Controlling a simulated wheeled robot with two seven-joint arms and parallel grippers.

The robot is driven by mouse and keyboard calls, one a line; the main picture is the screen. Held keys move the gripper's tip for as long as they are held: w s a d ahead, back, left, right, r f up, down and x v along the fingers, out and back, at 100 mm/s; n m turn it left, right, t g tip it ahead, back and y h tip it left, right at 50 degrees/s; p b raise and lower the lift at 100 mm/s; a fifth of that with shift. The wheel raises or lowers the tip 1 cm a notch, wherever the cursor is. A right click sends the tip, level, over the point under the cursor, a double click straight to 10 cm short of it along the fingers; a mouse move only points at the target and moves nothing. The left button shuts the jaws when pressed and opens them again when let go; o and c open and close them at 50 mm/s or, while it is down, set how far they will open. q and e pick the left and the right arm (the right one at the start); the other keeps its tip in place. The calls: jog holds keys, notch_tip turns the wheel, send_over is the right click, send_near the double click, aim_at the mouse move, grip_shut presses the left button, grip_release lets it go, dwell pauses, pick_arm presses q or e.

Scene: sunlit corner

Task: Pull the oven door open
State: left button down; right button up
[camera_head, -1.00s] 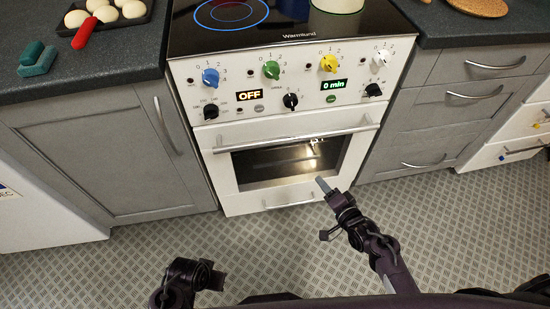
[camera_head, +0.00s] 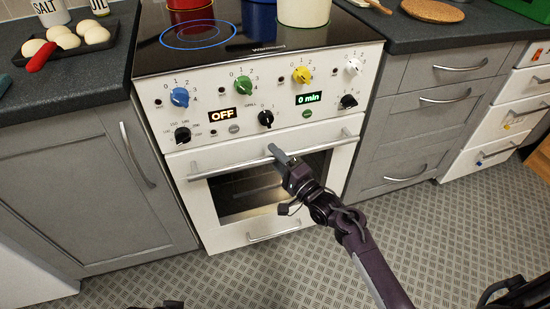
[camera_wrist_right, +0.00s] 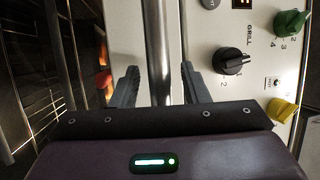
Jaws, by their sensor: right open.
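The white oven door (camera_head: 204,216) is closed, with a dark glass window (camera_head: 245,192) and a silver bar handle (camera_head: 228,168) across its top. My right gripper (camera_head: 274,152) is at the middle of this handle. In the right wrist view the handle (camera_wrist_right: 157,45) runs upright between the two spread fingers of the right gripper (camera_wrist_right: 160,88), with a gap on each side. The gripper is open and not closed on the bar. My left gripper does not show clearly; only a dark sliver sits at the bottom edge of the head view.
Knobs (camera_head: 180,97) and displays line the panel just above the handle. Pots (camera_head: 303,12) stand on the black hob (camera_head: 150,52). Grey cabinets (camera_head: 90,180) flank the oven. The patterned floor (camera_head: 250,275) in front is clear.

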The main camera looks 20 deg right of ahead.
jog(key=shift+w, duration=0.15)
grip_shut()
jog(key=shift+a+f, duration=0.1)
